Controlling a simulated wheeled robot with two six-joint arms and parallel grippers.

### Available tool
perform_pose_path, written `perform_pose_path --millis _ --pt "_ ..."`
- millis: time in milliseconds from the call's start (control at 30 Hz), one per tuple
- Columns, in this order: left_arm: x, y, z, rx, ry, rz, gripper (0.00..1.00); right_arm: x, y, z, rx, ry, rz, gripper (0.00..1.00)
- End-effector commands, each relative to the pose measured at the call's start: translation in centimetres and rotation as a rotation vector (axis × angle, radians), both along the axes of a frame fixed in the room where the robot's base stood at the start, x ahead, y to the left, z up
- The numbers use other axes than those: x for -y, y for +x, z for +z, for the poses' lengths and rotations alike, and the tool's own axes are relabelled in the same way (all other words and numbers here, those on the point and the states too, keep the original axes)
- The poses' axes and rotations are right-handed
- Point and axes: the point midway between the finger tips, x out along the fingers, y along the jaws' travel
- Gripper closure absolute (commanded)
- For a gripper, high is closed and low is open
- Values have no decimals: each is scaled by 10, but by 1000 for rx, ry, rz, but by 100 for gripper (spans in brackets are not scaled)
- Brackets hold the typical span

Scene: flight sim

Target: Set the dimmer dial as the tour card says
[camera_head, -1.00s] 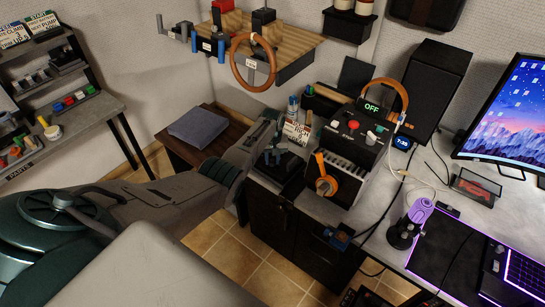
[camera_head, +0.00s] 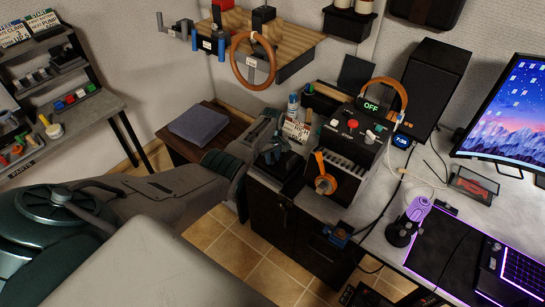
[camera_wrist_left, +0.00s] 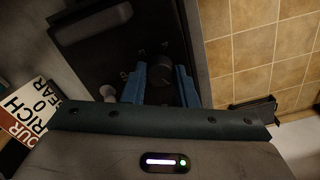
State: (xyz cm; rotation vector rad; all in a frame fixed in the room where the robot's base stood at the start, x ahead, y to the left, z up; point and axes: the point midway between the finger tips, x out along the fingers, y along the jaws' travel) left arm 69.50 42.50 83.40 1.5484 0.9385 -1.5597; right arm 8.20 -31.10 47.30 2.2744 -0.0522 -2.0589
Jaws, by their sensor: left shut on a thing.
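My left gripper (camera_wrist_left: 160,86) has its two blue fingers on either side of a dark round dial (camera_wrist_left: 159,70) on a black panel (camera_wrist_left: 95,50), and it is shut on it. I cannot read the dial's setting. In the head view my left gripper (camera_head: 265,130) is at the black panel beside the orange-handled throttle box, and the dial is hidden there. The tour card (camera_wrist_left: 35,122) stands at the left in the wrist view, tilted and partly cut off; "RICH", "0" and "GEAR" show. It also shows in the head view (camera_head: 296,131). My right gripper is not in view.
The black box with orange lever (camera_head: 325,183) and the instrument box showing OFF (camera_head: 371,106) stand right of my gripper. A wooden yoke shelf (camera_head: 292,45) hangs above. Tiled floor (camera_head: 235,250) lies below.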

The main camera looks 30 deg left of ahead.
Motion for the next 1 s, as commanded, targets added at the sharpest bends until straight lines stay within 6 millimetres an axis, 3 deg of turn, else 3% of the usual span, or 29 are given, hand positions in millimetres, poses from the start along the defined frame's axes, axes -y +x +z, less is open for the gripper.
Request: perform_pose_path --millis 267,300,400,767,1000 --pt "0 0 0 0 0 0 97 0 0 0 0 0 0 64" --pt "0 0 0 0 0 0 70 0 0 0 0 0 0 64" --pt "0 0 0 0 0 0 52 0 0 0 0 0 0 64" --pt "0 0 4 1 0 -1 52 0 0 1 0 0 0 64" --pt "0 0 32 3 1 -2 52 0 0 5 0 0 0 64"
